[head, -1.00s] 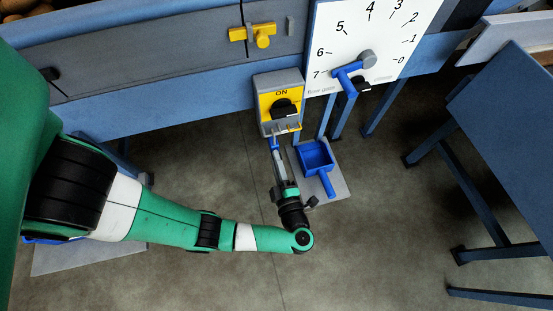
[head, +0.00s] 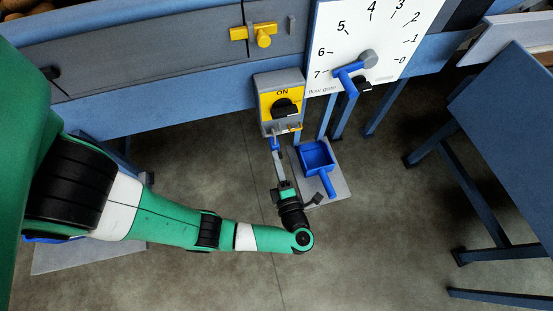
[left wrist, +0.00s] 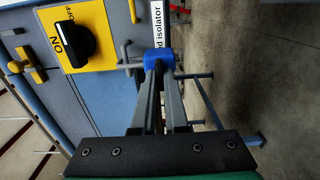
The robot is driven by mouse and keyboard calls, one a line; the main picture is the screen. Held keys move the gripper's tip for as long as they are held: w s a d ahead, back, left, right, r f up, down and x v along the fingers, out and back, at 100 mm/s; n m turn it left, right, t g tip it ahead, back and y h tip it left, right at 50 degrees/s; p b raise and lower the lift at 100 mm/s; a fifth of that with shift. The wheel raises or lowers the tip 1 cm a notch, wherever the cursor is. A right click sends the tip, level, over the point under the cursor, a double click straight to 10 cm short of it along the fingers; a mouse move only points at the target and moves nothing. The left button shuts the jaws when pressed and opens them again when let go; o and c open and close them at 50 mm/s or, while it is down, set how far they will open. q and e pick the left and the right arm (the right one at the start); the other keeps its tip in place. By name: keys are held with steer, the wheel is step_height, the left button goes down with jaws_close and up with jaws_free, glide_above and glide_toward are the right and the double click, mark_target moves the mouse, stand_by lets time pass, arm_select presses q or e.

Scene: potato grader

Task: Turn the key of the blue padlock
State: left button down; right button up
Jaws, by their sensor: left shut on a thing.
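The blue padlock (head: 275,144) hangs below the yellow and grey isolator box (head: 279,103), by the metal hasp (head: 286,129) at its lower edge. In the left wrist view the padlock (left wrist: 159,57) is just beyond my fingertips, in front of a white label. My left gripper (head: 277,154) comes up from below and is shut at the padlock's lower side. The fingers also show in the left wrist view (left wrist: 158,76). The key is hidden between the fingertips. My right gripper is not in view.
The black knob (head: 284,107) on the box points at ON. A numbered dial (head: 350,30) with a blue lever stands at upper right. Open floor lies below.

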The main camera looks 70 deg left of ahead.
arm_select(q)
steer(key=c, duration=0.9)
jaws_free()
steer(key=shift+c, duration=0.2)
steer(key=shift+d, duration=0.15)
